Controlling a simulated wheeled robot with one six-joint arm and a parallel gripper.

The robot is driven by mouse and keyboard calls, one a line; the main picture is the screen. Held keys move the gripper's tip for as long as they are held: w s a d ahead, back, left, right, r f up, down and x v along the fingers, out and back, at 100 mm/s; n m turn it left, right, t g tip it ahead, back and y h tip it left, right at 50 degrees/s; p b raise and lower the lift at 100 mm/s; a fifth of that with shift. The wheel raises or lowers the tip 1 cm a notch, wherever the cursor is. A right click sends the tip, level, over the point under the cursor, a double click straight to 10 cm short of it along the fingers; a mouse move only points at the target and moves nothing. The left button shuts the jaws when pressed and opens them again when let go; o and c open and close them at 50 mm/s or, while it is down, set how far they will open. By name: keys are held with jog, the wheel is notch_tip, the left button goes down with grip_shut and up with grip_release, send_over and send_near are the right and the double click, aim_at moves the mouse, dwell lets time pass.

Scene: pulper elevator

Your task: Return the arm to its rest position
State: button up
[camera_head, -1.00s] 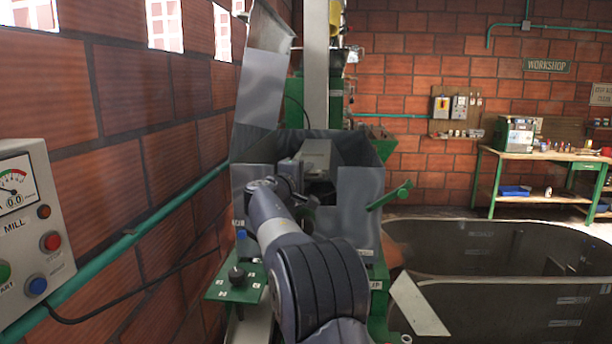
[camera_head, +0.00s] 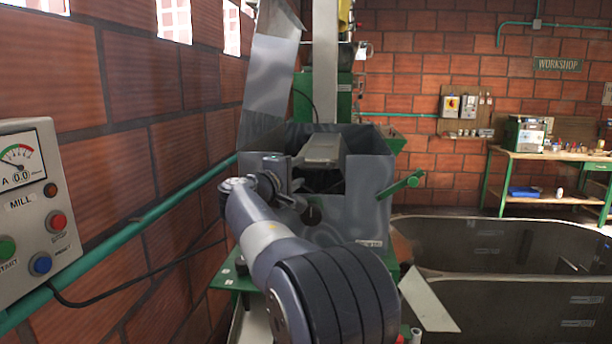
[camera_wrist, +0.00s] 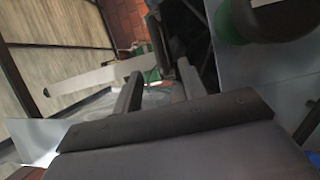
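My arm reaches forward in the head view to the front of the grey metal hopper (camera_head: 357,200) of the pulper. My gripper (camera_head: 303,192) is small there, close to the hopper's front opening; I cannot tell whether it touches. In the wrist view, the two fingers of my gripper (camera_wrist: 160,82) stand apart with nothing held between them. The inside of the hopper is dark and partly hidden by my wrist.
A mill control panel (camera_head: 35,212) is on the brick wall at left, with a green pipe (camera_head: 150,226) along the wall. A green-handled lever (camera_head: 402,185) sticks out right of the hopper. A large grey tank (camera_head: 470,245) stands at right, before a workbench (camera_head: 555,155).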

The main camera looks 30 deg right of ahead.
aim_at(311, 166)
jog(key=shift+s+a, duration=0.45)
jog(key=shift+a, duration=0.15)
jog(key=shift+w+d, duration=0.1)
jog(key=p+x, duration=0.4)
jog(key=x, duration=0.6)
jog(key=shift+w+d+r, duration=0.1)
jog(key=shift+d+r, duration=0.05)
jog(key=shift+d, duration=0.05)
jog(key=shift+s+a+b, duration=0.3)
jog(key=shift+s+b, duration=0.1)
jog(key=shift+w+d, duration=0.1)
